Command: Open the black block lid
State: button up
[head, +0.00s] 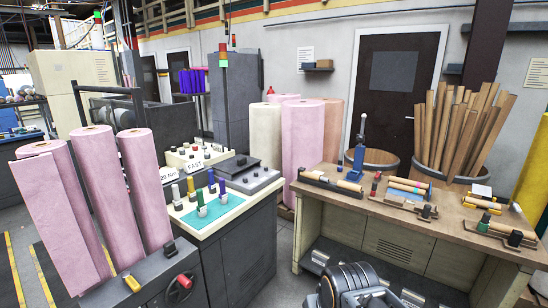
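A flat black block-shaped piece (237,166) lies on the light worktop of the dark cabinet (236,245), next to a grey sloped box (252,181). It looks like the black block lid, but its hinge or seam is too small to make out. It appears to lie flat and closed. My gripper cannot be made out in the head view. A dark ribbed round part at the bottom middle appears to be mine, and no fingers show on it.
Coloured spools on a teal mat (212,211) occupy the worktop's front. A wooden workbench (345,198) holding tools stands at right. Floor shows between cabinet and bench.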

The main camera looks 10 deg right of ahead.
aim_at(234, 166)
jog(key=z, duration=0.6)
jog(key=i, duration=2.6)
jog(key=u, duration=1.4)
jog(key=i, duration=0.8)
jog(key=u, duration=0.7)
